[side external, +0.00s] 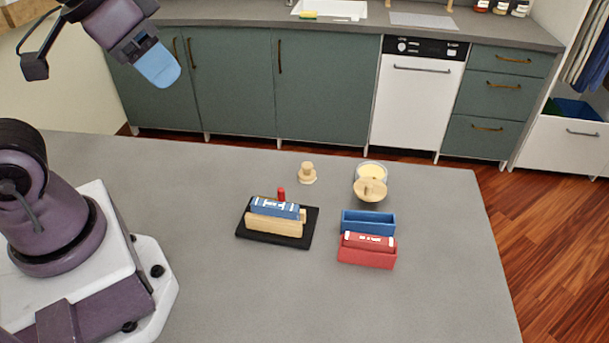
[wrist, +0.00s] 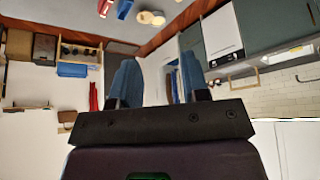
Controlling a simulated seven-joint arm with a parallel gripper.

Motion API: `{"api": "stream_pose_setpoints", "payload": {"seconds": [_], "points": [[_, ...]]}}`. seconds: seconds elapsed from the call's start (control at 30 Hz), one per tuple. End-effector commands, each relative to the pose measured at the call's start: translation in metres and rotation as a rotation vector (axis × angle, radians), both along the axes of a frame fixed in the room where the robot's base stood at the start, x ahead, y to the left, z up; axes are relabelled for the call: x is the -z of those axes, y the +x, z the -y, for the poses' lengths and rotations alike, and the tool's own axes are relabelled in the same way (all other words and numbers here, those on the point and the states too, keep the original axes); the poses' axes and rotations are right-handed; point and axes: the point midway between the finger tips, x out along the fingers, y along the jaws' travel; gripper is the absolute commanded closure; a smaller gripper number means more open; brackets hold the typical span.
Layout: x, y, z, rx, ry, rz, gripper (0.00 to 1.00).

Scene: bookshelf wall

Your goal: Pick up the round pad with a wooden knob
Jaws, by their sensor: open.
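A small pale wooden piece with a round base and an upright knob (side external: 307,173) stands on the grey table in the side view. To its right, a round wooden disc with a knob (side external: 370,189) rests by a small round container with pale yellow contents (side external: 371,169); I cannot tell if they touch. Which piece counts as the pad is not certain at this size. My gripper (side external: 158,66) is high at the upper left, far from both, empty. Its blue fingers stand apart in the wrist view (wrist: 158,78). Pale round shapes (wrist: 150,17) show at that view's top edge.
A black tray (side external: 243,232) holds a wooden block, a blue box-like piece and a red peg. A blue bin (side external: 368,228) and a red bin (side external: 366,258) holding a red piece stand at right. The table's front and left middle are clear.

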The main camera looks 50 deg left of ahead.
Motion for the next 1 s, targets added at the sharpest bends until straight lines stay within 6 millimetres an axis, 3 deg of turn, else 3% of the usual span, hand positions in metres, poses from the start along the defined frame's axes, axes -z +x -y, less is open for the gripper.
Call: {"api": "stream_pose_setpoints", "payload": {"seconds": [0.43, 0.5, 0.77, 1.0], "points": [[0.000, 0.000, 0.000, 0.000, 0.000, 0.000, 0.58], [0.000, 0.000, 0.000, 0.000, 0.000, 0.000, 0.43], [0.000, 0.000, 0.000, 0.002, 0.000, -0.001, 0.43], [0.027, 0.017, 0.002, 0.011, -0.009, -0.159, 0.43]]}}
